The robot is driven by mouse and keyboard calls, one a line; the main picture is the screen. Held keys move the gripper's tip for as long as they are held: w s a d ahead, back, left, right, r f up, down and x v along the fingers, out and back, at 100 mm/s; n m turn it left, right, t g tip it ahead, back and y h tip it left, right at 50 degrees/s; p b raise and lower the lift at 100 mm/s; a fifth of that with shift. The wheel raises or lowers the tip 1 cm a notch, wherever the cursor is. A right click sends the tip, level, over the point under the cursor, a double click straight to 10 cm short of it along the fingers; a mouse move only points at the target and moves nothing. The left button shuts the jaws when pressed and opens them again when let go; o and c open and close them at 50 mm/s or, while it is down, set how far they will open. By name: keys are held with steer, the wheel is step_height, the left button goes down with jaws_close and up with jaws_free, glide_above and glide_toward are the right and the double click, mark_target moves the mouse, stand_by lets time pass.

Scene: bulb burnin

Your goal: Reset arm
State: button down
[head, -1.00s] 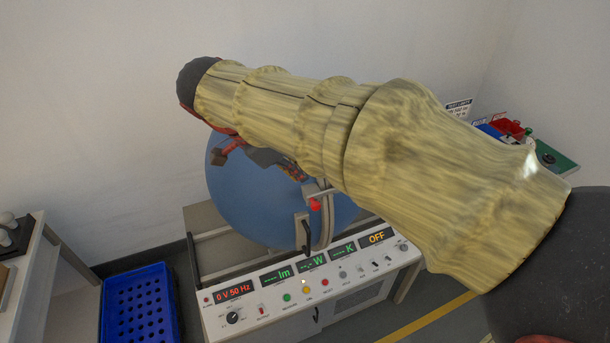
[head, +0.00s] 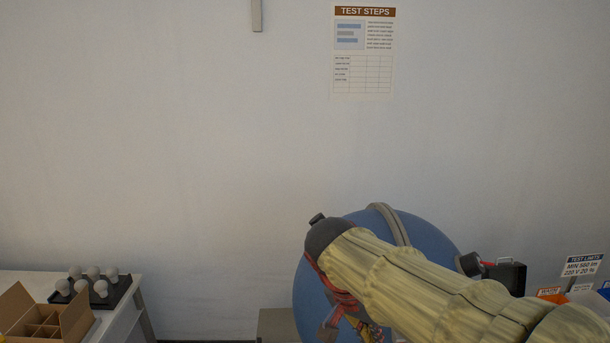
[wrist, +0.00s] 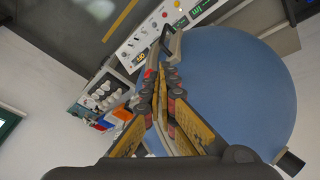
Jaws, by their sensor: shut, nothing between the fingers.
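My arm in its yellowish sleeve reaches in from the lower right of the head view. My gripper (wrist: 160,82) is shut and empty in the wrist view, its fingers in front of a large blue sphere (wrist: 235,85). In the head view the gripper shows only partly below the dark wrist, in front of the same sphere (head: 307,300). I cannot tell from these views whether the fingers touch the sphere.
A control panel (wrist: 150,30) with displays lies beyond the fingertips. Coloured bins (wrist: 102,124) stand to the left in the wrist view. A table at left holds bulbs on a black tray (head: 122,288) and an open cardboard box (head: 75,318).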

steer(key=s+d+f+n+t+y+b, duration=0.1)
steer(key=s+f+n+b, duration=0.3)
steer(key=s, duration=0.4)
steer(key=s+d+f+n+t+y+b, duration=0.2)
steer(key=s+d+f+n+y+b, duration=0.1)
steer(key=s+f, duration=0.4)
steer(key=shift+s+d+f+n+t+b, duration=0.25)
steer(key=shift+s+d+n+b, duration=0.2)
steer(key=shift+d+b, duration=0.35)
steer(key=shift+a, duration=0.25)
stand_by(0.8)
